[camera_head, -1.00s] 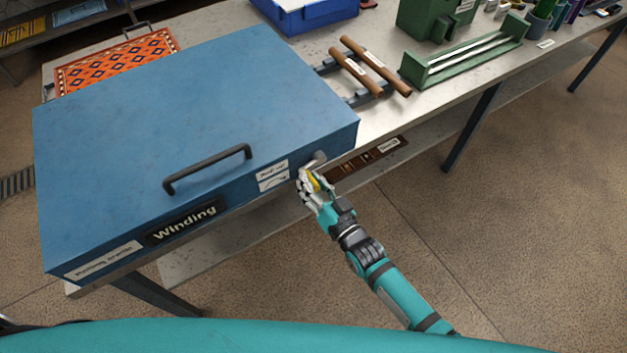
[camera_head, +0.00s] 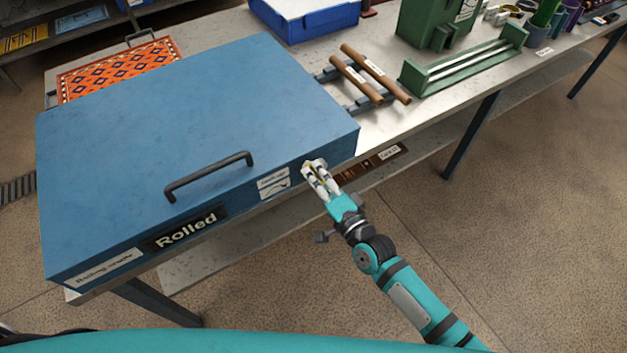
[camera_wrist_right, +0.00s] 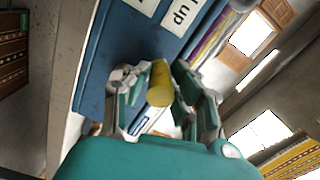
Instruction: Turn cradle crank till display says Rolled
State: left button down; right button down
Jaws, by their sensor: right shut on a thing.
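The blue rolling cradle (camera_head: 200,130) sits on the metal table, lid down, with a black handle (camera_head: 208,176) on top. The display (camera_head: 185,228) on its front reads "Rolled". The crank is at the front right; its yellow grip (camera_wrist_right: 160,84) shows between my fingers in the right wrist view. My right gripper (camera_head: 314,172) is shut on the crank grip, just beside the cradle's front face. Most of the crank arm is hidden by my fingers. My left gripper is not in view.
An orange patterned rug (camera_head: 118,68) lies at the cradle's back left. Two brown rollers (camera_head: 375,72) lie to its right, beside a green rack (camera_head: 465,62). A blue bin (camera_head: 305,18) stands behind. Open floor lies in front of the table.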

jog(key=shift+w+d+r+m+b, duration=0.15)
jog(key=shift+w+d+r+m, duration=0.1)
jog(key=shift+m, duration=0.5)
jog(key=shift+w+d+r+m+b, duration=0.1)
jog(key=shift+d+r+m+b, duration=0.15)
jog(key=shift+m, duration=0.45)
jog(key=shift+w+d+r+m+b, duration=0.15)
jog(key=shift+w+d+m, duration=0.1)
jog(key=shift+m, duration=0.5)
jog(key=c, duration=1.1)
grip_release()
jog(key=shift+s, duration=0.1)
jog(key=v, duration=1.2)
